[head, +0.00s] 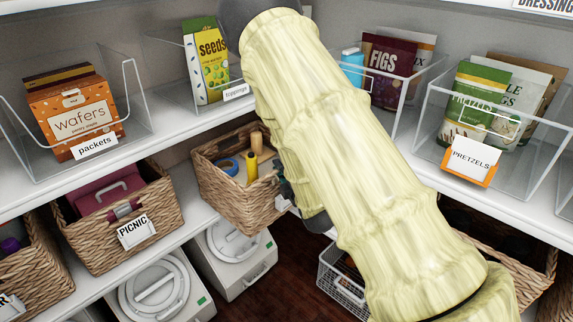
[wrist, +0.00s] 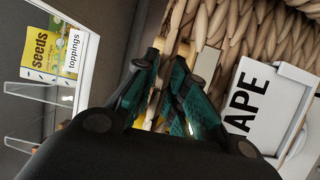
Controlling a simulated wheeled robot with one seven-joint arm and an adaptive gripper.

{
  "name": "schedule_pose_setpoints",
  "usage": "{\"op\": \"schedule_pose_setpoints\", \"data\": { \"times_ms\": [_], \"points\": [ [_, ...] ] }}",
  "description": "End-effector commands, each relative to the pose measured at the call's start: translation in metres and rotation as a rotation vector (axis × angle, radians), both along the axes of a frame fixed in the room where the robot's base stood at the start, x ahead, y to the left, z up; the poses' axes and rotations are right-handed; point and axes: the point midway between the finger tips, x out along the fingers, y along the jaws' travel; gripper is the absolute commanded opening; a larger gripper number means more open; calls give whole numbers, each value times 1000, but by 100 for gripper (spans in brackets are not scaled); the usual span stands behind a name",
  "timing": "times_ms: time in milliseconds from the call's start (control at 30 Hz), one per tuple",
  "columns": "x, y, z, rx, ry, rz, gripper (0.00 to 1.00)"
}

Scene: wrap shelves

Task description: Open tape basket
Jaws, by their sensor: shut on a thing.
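The tape basket (head: 232,190) is a woven wicker basket on the lower shelf, left of centre in the head view. Blue tape (head: 229,166) and yellow and tan rolls show inside it. In the wrist view its weave (wrist: 240,30) fills the upper right, beside a white label (wrist: 255,110) reading "APE", with the first letter hidden. My gripper (wrist: 172,62) has its teal fingers at the basket's rim, next to the label, and is shut on the basket. The exact contact is partly hidden. In the head view my pale sleeved arm covers most of the gripper and the basket's right side.
The picnic basket (head: 165,215) stands to the left on the same shelf. Above are clear bins with wafers (head: 75,120), seeds (head: 205,60) and pretzels (head: 470,120). White appliances (head: 235,255) and a white wire basket (head: 340,280) are below. Dark floor shows between them.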

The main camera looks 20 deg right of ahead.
Motion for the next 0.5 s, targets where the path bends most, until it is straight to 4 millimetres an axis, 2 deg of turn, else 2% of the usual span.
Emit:
{"op": "schedule_pose_setpoints", "data": {
  "times_ms": [400,433,500],
  "points": [
    [-1,3,-1,1,2,5,0],
    [-1,3,-1,1,2,5,15],
    [-1,2,-1,1,2,5,28]
  ]
}}
